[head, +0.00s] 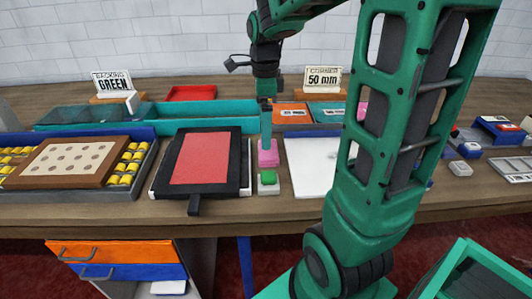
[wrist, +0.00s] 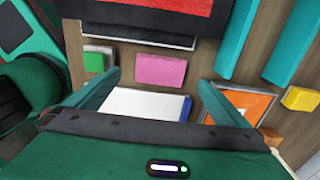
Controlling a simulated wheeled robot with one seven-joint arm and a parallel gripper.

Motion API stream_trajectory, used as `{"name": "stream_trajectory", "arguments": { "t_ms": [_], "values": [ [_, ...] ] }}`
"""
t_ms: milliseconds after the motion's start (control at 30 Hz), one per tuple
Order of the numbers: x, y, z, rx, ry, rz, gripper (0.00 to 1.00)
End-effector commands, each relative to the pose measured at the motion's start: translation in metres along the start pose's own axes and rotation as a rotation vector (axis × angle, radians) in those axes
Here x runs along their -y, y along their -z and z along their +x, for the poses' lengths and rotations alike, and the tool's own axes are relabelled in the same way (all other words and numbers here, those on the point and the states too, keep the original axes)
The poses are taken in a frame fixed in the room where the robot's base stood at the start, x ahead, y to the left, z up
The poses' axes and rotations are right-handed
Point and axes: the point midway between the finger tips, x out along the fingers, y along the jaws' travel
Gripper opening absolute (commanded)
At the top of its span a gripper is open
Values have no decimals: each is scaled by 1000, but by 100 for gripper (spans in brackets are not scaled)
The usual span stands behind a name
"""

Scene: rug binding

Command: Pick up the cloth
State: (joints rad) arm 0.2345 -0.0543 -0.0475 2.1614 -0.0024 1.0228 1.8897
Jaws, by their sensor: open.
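A pink rectangular piece (head: 268,158), which looks like a folded cloth, lies on the wooden table between the black-framed red panel and a white sheet. It also shows in the wrist view (wrist: 160,70), lying between and just beyond my fingertips. My gripper (head: 266,146) points down directly above it in the head view. The two teal fingers are apart with nothing held, as the wrist view shows (wrist: 159,82). I cannot tell exactly how high the fingertips are above the pink piece.
A green block (head: 268,177) sits close in front of the pink piece. The black-framed red panel (head: 200,160) is at left, a white sheet (head: 308,165) at right. A teal tray (head: 200,113) and orange card (head: 291,113) stand behind. Yellow pieces fill a tray (head: 148,138) far left.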

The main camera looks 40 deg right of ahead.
Motion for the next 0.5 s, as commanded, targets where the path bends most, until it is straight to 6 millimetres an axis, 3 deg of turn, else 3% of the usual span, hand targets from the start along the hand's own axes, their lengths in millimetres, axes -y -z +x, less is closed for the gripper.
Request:
{"name": "stream_trajectory", "arguments": {
  "t_ms": [100,367,500],
  "values": [
    [0,0,16,-1,-2,-1,100],
    [1,1,33,-1,-1,-1,100],
    [2,3,54,-1,-3,-1,100]
  ]
}}
